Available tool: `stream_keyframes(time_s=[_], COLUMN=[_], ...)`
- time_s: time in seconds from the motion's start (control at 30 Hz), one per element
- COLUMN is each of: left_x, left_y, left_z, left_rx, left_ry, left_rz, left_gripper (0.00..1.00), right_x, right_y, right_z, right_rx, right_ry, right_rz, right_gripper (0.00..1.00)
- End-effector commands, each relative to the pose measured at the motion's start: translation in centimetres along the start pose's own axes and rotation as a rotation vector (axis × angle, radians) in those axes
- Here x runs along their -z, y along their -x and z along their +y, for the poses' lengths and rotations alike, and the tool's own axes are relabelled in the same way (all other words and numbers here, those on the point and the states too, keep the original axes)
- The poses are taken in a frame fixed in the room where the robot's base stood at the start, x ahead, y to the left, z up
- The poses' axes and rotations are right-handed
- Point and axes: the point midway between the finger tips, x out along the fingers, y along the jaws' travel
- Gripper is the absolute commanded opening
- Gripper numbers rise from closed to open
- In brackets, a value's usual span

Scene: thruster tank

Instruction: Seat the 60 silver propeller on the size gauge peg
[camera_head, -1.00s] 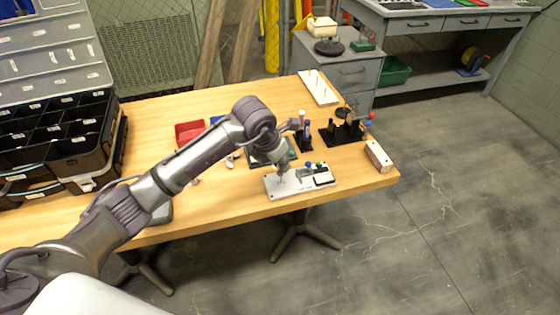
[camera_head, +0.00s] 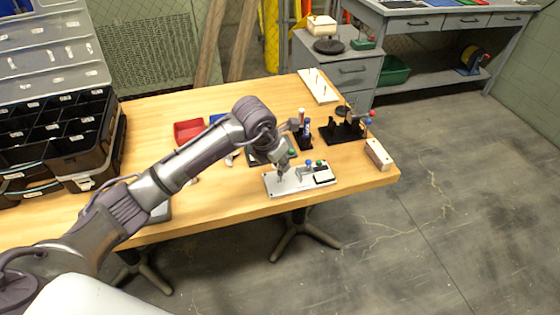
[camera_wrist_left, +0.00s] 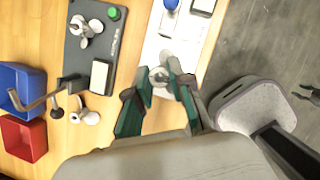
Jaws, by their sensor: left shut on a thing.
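The white gauge plate (camera_head: 290,189) lies near the front edge of the wooden table, with a blue knob and a green knob at its back. My left gripper (camera_head: 283,176) points down over its left part. In the left wrist view, the left gripper (camera_wrist_left: 160,76) is shut on a small silver propeller (camera_wrist_left: 158,77), its fingers on either side. The propeller is over the white plate (camera_wrist_left: 152,50). The peg is hidden, and I cannot tell whether the propeller is around it. A dark forked shape at the right edge may be my right gripper (camera_wrist_left: 307,95); its opening is unclear.
A dark plate (camera_wrist_left: 76,58) with another silver propeller (camera_wrist_left: 86,31) and a green knob lies beside the gauge plate. A white propeller (camera_wrist_left: 84,117) lies loose. Red (camera_head: 189,132) and blue bins, a black stand (camera_head: 342,132) and a white block (camera_head: 378,155) stand around.

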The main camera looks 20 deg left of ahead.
Motion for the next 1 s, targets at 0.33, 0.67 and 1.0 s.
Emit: stream_keyframes(time_s=[0.33,0.67,1.0], left_x=[0.4,0.4,0.7], left_y=[-1.0,-1.0,-1.8], left_z=[0.0,0.1,0.0], left_rx=[0.0,0.0,-0.001], left_ry=[0.0,0.0,0.0], left_rz=[-0.001,0.0,0.0], left_gripper=[0.0,0.0,0.0], right_x=[-0.1,0.0,-0.1], right_y=[-1.0,-0.9,-1.7], right_z=[-0.2,-0.2,-0.1], right_rx=[0.002,0.002,0.001], right_ry=[0.0,0.001,0.001], right_rz=[0.001,0.001,0.001], right_gripper=[0.4,0.4,0.4])
